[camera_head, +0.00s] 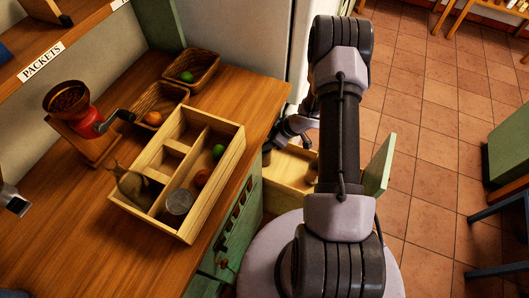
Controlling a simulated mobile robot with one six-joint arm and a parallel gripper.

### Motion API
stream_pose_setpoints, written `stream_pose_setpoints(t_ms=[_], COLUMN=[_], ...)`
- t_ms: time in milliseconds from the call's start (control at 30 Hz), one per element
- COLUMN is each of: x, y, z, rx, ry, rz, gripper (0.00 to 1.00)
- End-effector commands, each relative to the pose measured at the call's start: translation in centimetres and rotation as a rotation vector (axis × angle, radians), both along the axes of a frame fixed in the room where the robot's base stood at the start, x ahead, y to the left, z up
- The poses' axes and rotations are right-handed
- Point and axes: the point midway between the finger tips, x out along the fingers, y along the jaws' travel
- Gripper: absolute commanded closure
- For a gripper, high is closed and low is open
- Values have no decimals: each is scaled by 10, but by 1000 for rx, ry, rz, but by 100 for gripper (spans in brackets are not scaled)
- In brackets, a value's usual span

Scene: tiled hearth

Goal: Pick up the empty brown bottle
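My gripper (286,137) is small and partly covered by my own arm. It points down at the back of an open drawer (288,166) below the counter's right edge. I cannot tell whether its fingers are apart or closed. A small brownish shape (312,171) shows in the drawer beside my arm, mostly hidden; I cannot tell whether it is the brown bottle. No brown bottle can be made out clearly elsewhere.
A wooden divided box (229,160) on the counter (70,225) holds a metal can (179,201), a green fruit (218,152) and a reddish round item (202,177). Two baskets and a red grinder (85,122) stand behind. Tiled floor (430,150) is open at right.

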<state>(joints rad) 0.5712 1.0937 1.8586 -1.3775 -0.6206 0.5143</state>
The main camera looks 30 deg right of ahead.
Motion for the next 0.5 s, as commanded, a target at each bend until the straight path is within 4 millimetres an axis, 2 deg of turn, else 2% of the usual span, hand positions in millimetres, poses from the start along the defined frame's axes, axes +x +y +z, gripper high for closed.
stream_pose_setpoints(t_ms=[33, 200, 500], x=[0, 0, 0], y=[0, 0, 0], z=[0, 0, 0], rx=[0, 0, 0], ry=[0, 0, 0], rz=[0, 0, 0], gripper=[65, 98, 100])
